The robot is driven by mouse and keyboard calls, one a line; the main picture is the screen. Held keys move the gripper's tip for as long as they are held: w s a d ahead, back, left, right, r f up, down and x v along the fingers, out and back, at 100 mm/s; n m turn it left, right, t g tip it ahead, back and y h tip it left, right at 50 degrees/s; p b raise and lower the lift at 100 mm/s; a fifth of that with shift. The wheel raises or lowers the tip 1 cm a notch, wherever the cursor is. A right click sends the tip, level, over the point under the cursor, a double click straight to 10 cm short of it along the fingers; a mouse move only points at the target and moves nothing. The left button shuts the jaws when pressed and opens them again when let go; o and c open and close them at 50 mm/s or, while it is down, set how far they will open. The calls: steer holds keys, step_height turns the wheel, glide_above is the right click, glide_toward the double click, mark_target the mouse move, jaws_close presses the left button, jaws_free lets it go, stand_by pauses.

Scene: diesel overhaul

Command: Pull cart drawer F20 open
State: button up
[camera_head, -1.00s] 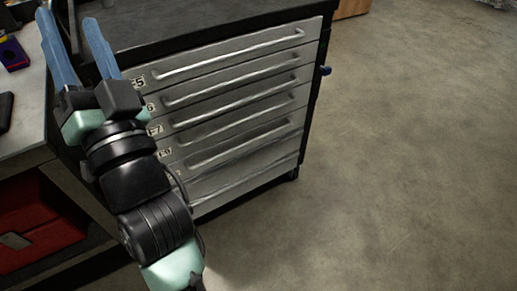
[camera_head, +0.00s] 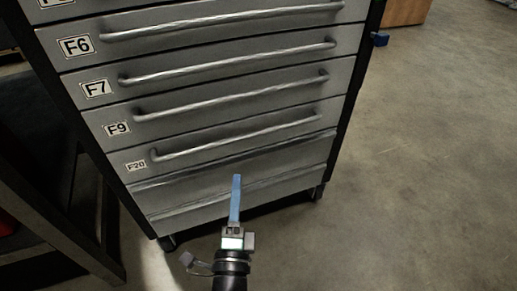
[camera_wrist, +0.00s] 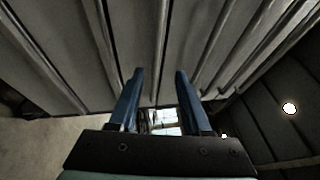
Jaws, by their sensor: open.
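Drawer F20 (camera_head: 180,163) is a grey drawer front low on the cart, with its label (camera_head: 136,165) at the left end. It looks flush with the fronts around it. Its long bar handle (camera_head: 235,137) runs across the front. My gripper (camera_head: 236,182) is just below that handle in the head view, fingers pointing up, seen edge-on so the blue fingers overlap. In the wrist view my gripper (camera_wrist: 160,72) is open, with a gap between the fingers and nothing held. Cart fronts and bars fill the background there; I cannot tell which bar is F20's.
Drawers F6 (camera_head: 76,46), F7 (camera_head: 96,88) and F9 (camera_head: 117,128) sit above, all looking closed. Unlabelled grey fronts (camera_head: 175,193) lie below F20. A dark bench frame (camera_head: 60,225) stands at left. The concrete floor (camera_head: 430,170) is clear at right.

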steer(key=r+b, duration=0.2)
steer(key=b, duration=0.1)
glide_above(242, 143)
steer(key=r+v, duration=0.1)
steer(key=v, duration=0.4)
steer(key=shift+s+d+f, duration=0.15)
steer(key=shift+d, duration=0.15)
jaws_close()
stand_by(0.7)
